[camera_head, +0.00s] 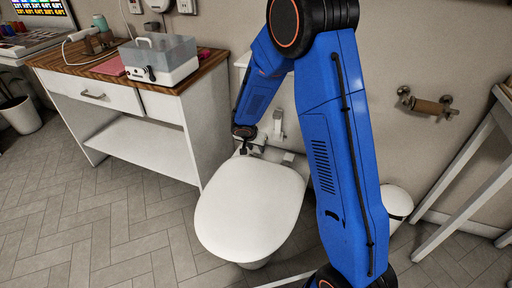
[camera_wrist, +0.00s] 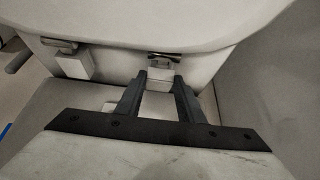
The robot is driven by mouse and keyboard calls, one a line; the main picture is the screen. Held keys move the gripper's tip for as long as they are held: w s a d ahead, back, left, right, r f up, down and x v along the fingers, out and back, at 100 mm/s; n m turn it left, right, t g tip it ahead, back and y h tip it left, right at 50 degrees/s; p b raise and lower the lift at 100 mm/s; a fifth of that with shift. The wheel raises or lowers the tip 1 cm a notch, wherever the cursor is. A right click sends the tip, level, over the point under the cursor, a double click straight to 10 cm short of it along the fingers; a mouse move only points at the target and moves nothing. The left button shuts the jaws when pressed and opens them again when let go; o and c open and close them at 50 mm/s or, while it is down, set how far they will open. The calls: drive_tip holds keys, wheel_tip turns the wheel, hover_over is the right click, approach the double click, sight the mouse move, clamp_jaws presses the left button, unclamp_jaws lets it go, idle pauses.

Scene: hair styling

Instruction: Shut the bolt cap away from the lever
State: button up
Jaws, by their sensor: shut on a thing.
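The toilet (camera_head: 250,205) stands on the floor with its white lid down. In the wrist view, two small white bolt caps sit under the hinges at the rim of a large pale rounded surface. The left bolt cap (camera_wrist: 75,65) is clear of my gripper. The right bolt cap (camera_wrist: 159,82) lies between the fingertips of my gripper (camera_wrist: 160,90), which is shut on it. In the head view, my gripper (camera_head: 246,150) is at the back of the lid, and the cap there is mostly hidden. A grey rod (camera_wrist: 18,61), perhaps the lever, shows at the far left of the wrist view.
A white cabinet (camera_head: 135,150) with a clear-lidded box (camera_head: 160,57) stands to the left. A white bin (camera_head: 397,203) and a pale table (camera_head: 470,185) are at the right. The tiled floor at the front left is clear.

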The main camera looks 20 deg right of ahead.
drive_tip(key=shift+s+f, duration=0.2)
drive_tip(key=shift+s+a+f+t+h, duration=0.1)
drive_tip(key=shift+s+f+t+h, duration=0.2)
drive_tip(key=shift+f+t+h, duration=0.25)
drive_tip(key=shift+s+a+f+t+h, duration=0.1)
drive_tip(key=shift+s+f+t+h, duration=0.2)
drive_tip(key=shift+t, duration=0.45)
drive_tip(key=shift+w, duration=0.1)
drive_tip(key=o, duration=1.1)
drive_tip(key=shift+d, duration=0.1)
drive_tip(key=shift+c, duration=0.2)
drive_tip(key=shift+r, duration=0.1)
drive_tip(key=shift+a+r, duration=0.1)
drive_tip(key=shift+a, duration=0.1)
drive_tip(key=shift+a+r, duration=0.1)
drive_tip(key=shift+r, duration=0.1)
drive_tip(key=v, duration=1.6)
drive_tip(key=shift+s+a, duration=0.2)
drive_tip(key=shift+s, duration=0.2)
